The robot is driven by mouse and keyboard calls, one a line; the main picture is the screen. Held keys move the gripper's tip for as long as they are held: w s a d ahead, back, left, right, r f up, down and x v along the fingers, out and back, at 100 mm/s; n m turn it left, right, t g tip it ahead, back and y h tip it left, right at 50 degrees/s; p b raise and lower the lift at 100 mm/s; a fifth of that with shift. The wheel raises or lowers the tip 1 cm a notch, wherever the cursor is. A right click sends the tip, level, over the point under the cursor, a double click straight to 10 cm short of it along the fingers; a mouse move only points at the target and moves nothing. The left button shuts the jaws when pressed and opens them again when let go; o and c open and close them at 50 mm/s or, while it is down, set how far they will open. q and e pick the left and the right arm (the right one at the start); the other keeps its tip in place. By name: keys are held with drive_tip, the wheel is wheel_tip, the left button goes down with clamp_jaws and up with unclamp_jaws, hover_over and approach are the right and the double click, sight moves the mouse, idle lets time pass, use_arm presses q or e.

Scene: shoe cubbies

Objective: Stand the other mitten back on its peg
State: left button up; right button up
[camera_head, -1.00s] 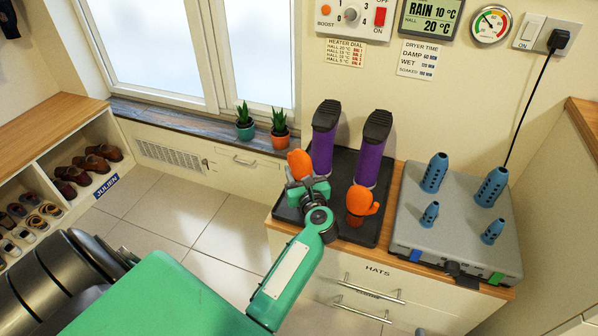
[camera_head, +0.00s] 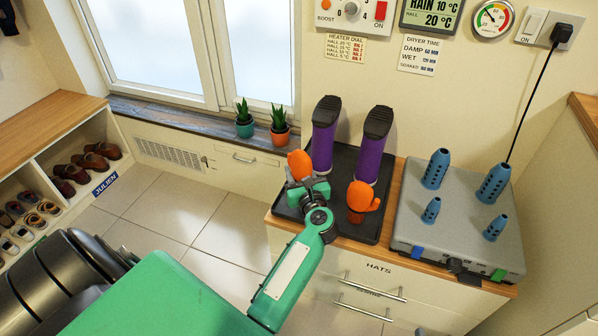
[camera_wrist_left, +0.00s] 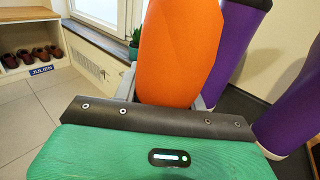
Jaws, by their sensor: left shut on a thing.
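One orange mitten (camera_head: 299,162) is upright at the left of the dark tray. My left gripper (camera_head: 308,189) is shut on its lower part. In the left wrist view the mitten (camera_wrist_left: 180,50) rises beyond the gripper's dark edge, which hides its lower end. A second orange mitten (camera_head: 363,196) stands on the right part of the tray, in front of the purple boots. The grey dryer box (camera_head: 440,240) at the right has several blue pegs, two tall (camera_head: 436,168) and two short (camera_head: 431,210), all bare. My right gripper is not in view.
Two purple boots (camera_head: 324,145) stand upside down at the back of the dark tray (camera_head: 345,160). Potted plants (camera_head: 279,126) sit on the window sill to the left. A black cord (camera_head: 530,90) hangs from the wall plug behind the dryer. A narrow wooden strip separates tray and dryer.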

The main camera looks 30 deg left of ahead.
use_arm(q)
drive_tip(key=shift+f+b, duration=2.05)
drive_tip(key=shift+f, duration=0.4)
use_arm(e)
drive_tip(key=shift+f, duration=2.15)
use_arm(q)
drive_tip(key=o, duration=1.1)
drive_tip(key=shift+d, duration=0.1)
